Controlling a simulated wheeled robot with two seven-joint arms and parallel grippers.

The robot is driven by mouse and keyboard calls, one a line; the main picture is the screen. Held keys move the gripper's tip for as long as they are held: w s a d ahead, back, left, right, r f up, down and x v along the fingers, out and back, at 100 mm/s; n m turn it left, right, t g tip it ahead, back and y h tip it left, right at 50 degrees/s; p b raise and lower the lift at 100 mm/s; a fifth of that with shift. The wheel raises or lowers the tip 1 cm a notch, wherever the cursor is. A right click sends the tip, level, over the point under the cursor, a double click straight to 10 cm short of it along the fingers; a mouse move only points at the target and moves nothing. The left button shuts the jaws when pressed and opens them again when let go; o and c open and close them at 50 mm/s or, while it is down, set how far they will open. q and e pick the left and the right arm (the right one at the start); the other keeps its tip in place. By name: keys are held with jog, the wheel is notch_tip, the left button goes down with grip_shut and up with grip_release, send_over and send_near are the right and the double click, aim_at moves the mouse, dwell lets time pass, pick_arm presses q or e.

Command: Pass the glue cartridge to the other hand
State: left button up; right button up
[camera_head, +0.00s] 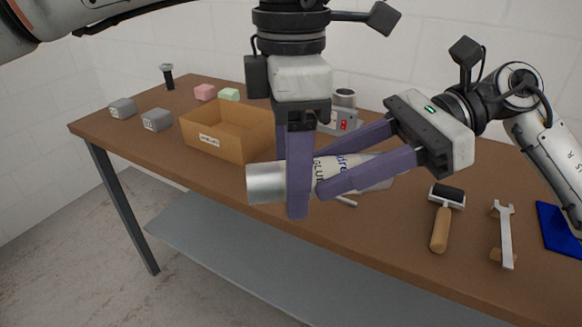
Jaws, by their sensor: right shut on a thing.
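The glue cartridge (266,184) is a silver-ended cylinder with a white printed label, lying roughly level above the table's front edge. My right gripper (326,172) comes from the right and is shut on its labelled middle. My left gripper (298,195) points down from above. Its near purple finger crosses in front of the cartridge between the silver end and the label.
A cardboard box (215,145) stands behind on the brown table (130,143). Grey blocks (157,120), a pink block (205,92) and a green block (229,95) lie at left. A roller (441,228), a wrench (505,235) and a blue item (558,228) lie at right.

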pick_arm(q)
jog(key=c, duration=1.3)
jog(key=shift+c, duration=0.7)
pick_arm(e)
jog(key=o, duration=1.4)
jog(key=shift+d, duration=0.1)
